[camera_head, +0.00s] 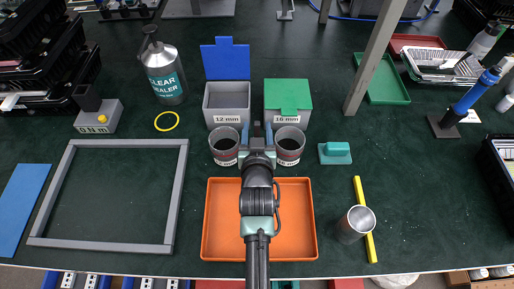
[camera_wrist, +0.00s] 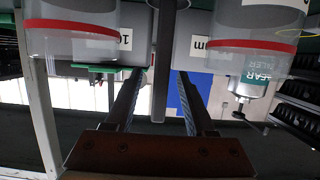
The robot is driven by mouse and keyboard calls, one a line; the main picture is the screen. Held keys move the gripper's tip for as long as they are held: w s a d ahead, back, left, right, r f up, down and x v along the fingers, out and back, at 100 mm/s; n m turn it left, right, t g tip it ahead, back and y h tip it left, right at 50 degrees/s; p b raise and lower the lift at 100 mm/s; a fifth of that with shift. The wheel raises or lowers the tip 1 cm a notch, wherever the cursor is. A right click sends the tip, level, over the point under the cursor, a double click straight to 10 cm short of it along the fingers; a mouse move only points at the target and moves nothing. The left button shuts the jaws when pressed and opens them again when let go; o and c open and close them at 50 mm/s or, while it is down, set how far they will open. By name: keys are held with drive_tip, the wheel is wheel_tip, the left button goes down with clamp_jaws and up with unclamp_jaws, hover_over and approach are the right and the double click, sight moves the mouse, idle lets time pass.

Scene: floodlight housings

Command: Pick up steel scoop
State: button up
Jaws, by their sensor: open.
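My gripper (camera_head: 257,132) is open, its two fingers apart between two clear cups with red bands, in front of the bins. In the wrist view, which looks upside down, the fingers (camera_wrist: 162,75) stand either side of a slim grey bar (camera_wrist: 159,65). The bar could be the handle of the steel scoop, but I cannot tell; no scoop bowl shows clearly. Whether the fingers touch it is unclear. A shiny steel cup-like vessel (camera_head: 356,223) stands at the right by a yellow bar (camera_head: 364,205).
The left cup (camera_head: 224,147) and right cup (camera_head: 289,147) crowd my gripper. Behind are the grey 12 mm bin (camera_head: 227,102) and the green-lidded 16 mm bin (camera_head: 288,94). An orange tray (camera_head: 217,222) lies under my arm. A grey frame (camera_head: 106,143) lies left.

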drive_tip(key=shift+x, duration=1.15)
clamp_jaws()
idle(0.5)
